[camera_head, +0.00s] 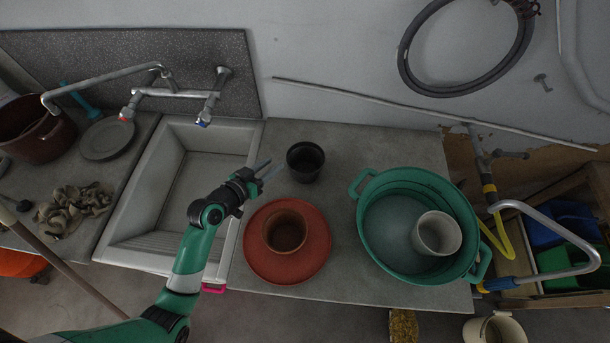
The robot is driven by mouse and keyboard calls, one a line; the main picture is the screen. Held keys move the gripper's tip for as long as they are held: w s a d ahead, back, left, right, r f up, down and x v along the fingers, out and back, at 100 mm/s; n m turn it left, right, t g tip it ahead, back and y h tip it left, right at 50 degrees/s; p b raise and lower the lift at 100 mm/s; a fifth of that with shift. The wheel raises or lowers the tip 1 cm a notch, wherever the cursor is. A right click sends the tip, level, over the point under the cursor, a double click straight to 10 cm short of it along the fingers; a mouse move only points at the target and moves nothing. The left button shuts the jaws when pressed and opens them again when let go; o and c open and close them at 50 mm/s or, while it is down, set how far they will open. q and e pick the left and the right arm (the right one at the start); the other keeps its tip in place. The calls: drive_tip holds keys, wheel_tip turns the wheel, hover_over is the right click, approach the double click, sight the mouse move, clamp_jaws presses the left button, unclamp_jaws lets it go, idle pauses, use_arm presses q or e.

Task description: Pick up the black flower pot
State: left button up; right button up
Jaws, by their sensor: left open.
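The black flower pot (305,162) stands upright on the grey counter, right of the sink and behind a red-orange dish. My left gripper (268,169) is just left of the pot, over the counter near the sink's right edge. Its two fingers are apart and point toward the pot, with nothing between them. The gripper looks apart from the pot, though the exact gap is hard to judge. My right gripper is not in view.
A terracotta pot (286,231) sits in the red-orange dish (262,264) in front. A green tub (374,246) holding a white pot (437,233) stands to the right. The sink (180,185) and its tap (165,93) are left. Bare counter surrounds the black pot's right side.

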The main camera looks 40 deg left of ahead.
sight(290, 151)
use_arm(q)
drive_tip(key=shift+n+y, duration=0.3)
drive_tip(key=b+x, duration=0.1)
drive_tip(key=x, duration=0.3)
drive_tip(key=b+x, duration=0.1)
drive_tip(key=x, duration=0.3)
drive_tip(key=a+f+b+x, duration=0.1)
drive_tip(key=x, duration=0.3)
drive_tip(key=shift+s+d+f, duration=0.1)
drive_tip(key=shift+s, duration=0.3)
clamp_jaws()
idle(0.7)
